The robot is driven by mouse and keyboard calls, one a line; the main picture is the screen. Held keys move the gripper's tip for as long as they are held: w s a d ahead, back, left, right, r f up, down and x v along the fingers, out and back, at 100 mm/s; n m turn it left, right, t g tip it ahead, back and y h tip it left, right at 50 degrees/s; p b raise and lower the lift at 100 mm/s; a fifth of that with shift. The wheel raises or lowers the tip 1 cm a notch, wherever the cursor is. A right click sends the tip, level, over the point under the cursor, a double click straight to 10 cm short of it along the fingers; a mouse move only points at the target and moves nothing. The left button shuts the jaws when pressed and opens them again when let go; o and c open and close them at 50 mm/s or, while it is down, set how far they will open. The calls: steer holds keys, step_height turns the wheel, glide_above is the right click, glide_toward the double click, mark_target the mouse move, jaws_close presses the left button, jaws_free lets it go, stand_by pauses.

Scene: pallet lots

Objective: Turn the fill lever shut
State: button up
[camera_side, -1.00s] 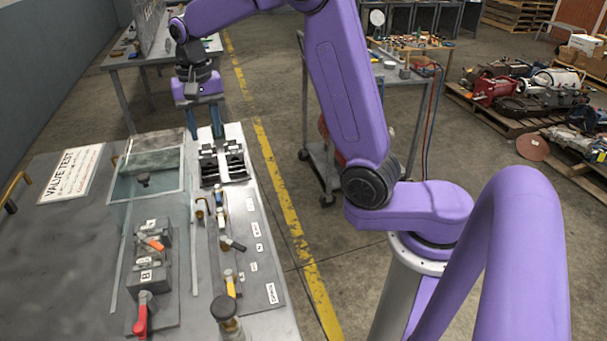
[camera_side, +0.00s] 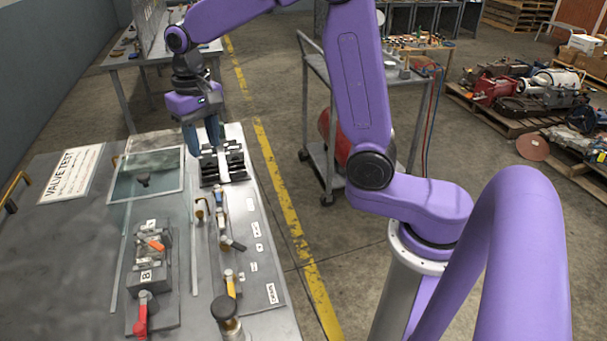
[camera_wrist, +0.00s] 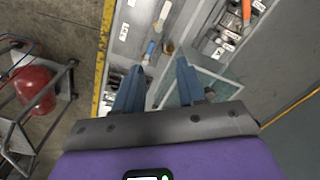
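The labels are too small to read, so I cannot tell which is the fill lever. My gripper (camera_side: 203,147) is at the bench's far end, beside a black slotted block (camera_side: 222,165). Its blue fingers (camera_wrist: 160,66) are apart with nothing between them.
A glass-sided tank (camera_side: 183,178) stands left of the block. A bottle-like fitting (camera_side: 227,318) rises at the bench's near edge. A grey cart (camera_side: 322,160) with a red cylinder stands right of the bench, past a yellow floor line (camera_side: 280,205).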

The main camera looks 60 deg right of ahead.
steer(key=s+d+f+n, duration=0.1)
steer(key=s+f+n, duration=0.1)
steer(key=s+n, duration=1.2)
steer(key=shift+s, duration=4)
steer(key=shift+d+r, duration=0.1)
steer(key=s+d+f+n, duration=0.1)
steer(key=s+d, duration=0.1)
steer(key=s, duration=0.5)
steer(key=shift+d+f, duration=0.15)
steer(key=shift+f, duration=0.2)
